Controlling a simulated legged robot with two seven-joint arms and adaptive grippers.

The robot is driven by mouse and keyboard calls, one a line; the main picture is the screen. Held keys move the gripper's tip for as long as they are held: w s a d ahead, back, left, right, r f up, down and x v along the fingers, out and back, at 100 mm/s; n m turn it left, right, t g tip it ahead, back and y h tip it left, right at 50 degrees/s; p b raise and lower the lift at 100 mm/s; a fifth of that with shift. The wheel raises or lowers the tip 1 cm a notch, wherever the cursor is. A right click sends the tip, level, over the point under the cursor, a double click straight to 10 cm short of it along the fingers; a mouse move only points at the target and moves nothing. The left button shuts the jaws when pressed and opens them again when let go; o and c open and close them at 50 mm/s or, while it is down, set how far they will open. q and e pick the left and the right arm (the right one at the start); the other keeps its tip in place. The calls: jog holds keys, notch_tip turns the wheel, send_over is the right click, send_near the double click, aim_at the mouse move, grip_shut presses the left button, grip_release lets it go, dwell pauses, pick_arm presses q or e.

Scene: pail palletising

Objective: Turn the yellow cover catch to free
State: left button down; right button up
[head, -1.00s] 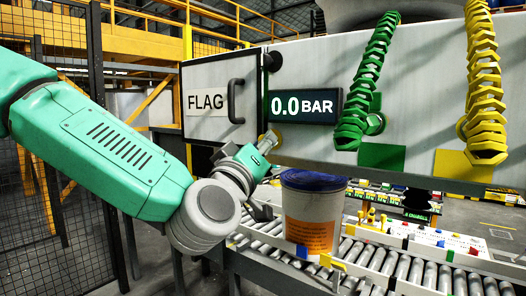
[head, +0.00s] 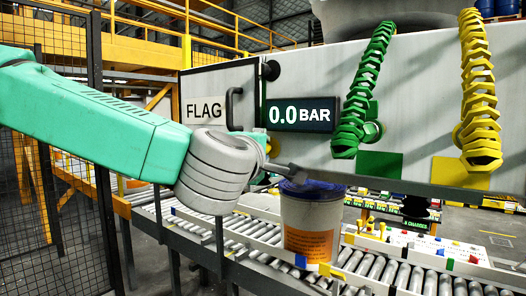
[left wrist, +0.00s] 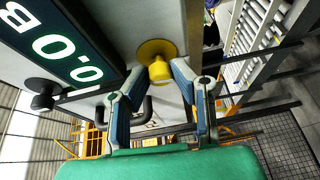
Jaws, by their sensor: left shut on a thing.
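In the head view my left gripper (head: 268,150) is at the cabinet's lower edge, below the 0.0 BAR display (head: 300,115). My grey wrist hides most of the gripper and the catch there. The catch's exact turn angle cannot be told. My right gripper is in neither view.
A blue-lidded pail (head: 311,222) stands on the roller conveyor (head: 400,280) just below my gripper. A FLAG door with a dark handle (head: 231,105) is close to my wrist. Green (head: 362,90) and yellow (head: 480,90) hoses hang at the right. A mesh fence (head: 60,160) stands left.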

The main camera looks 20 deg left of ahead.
pick_arm(q)
jog(key=shift+n+g, duration=0.4)
jog(key=shift+n, duration=0.6)
jog(key=shift+f, duration=0.15)
jog(key=c, duration=1.4)
grip_release()
jog(key=shift+c, duration=0.2)
jog(key=shift+o, duration=0.4)
jog(key=shift+w+a, duration=0.1)
jog(key=shift+a, duration=0.05)
jog(key=s, duration=0.7)
jog(key=shift+s+r, duration=0.4)
